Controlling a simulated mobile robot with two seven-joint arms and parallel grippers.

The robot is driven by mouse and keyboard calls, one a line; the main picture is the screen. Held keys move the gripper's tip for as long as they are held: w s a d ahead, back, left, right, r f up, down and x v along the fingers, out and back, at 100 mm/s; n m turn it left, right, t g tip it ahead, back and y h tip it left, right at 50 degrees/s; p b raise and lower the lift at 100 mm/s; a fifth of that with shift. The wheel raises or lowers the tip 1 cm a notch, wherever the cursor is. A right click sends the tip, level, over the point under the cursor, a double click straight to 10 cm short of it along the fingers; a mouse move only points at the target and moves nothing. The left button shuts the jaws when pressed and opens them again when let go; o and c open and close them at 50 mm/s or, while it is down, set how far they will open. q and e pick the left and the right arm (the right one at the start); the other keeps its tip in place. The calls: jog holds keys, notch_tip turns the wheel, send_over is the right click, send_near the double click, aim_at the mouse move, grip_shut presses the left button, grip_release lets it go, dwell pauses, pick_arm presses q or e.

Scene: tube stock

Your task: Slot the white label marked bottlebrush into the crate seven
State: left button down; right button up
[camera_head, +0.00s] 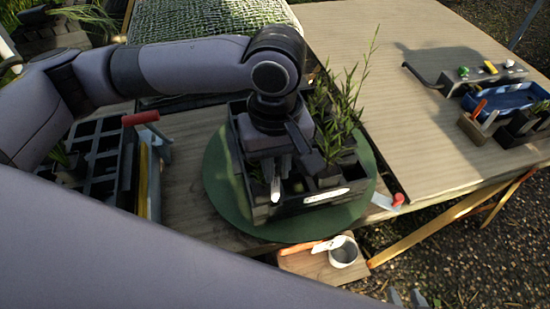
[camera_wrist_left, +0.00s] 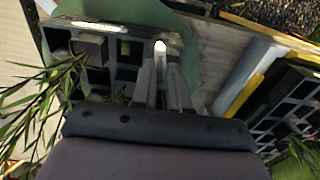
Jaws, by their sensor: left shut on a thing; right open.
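My left gripper (camera_head: 281,172) is shut on a slim white label (camera_head: 275,190), held upright over the near left part of a dark crate. The label's white tip also shows between the fingers in the left wrist view (camera_wrist_left: 160,46). Its writing cannot be read. The dark crate (camera_head: 290,210) has several compartments, some holding leafy plants in dark pots. A white plate (camera_head: 326,196) is on its near side, its marking too small to read. Whether the label's lower end touches the crate cannot be told. My right gripper (camera_head: 406,298) is open and empty at the bottom edge, mostly cut off.
The crate stands on a round green mat (camera_head: 225,190) on the wooden table. Another dark crate (camera_head: 100,150) stands at left, beside a red-handled tool (camera_head: 141,118). A blue tray (camera_head: 500,98) sits at right.

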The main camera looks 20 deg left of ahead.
dwell(0.4)
pick_arm(q)
jog(key=shift+p, duration=0.35)
jog(key=shift+f, duration=0.2)
jog(key=shift+f+b, duration=0.65)
jog(key=shift+f, duration=2)
jog(key=shift+f+p, duration=0.2)
jog(key=shift+p, duration=0.3)
jog(key=c, duration=1.1)
grip_release()
jog(key=shift+o, duration=0.2)
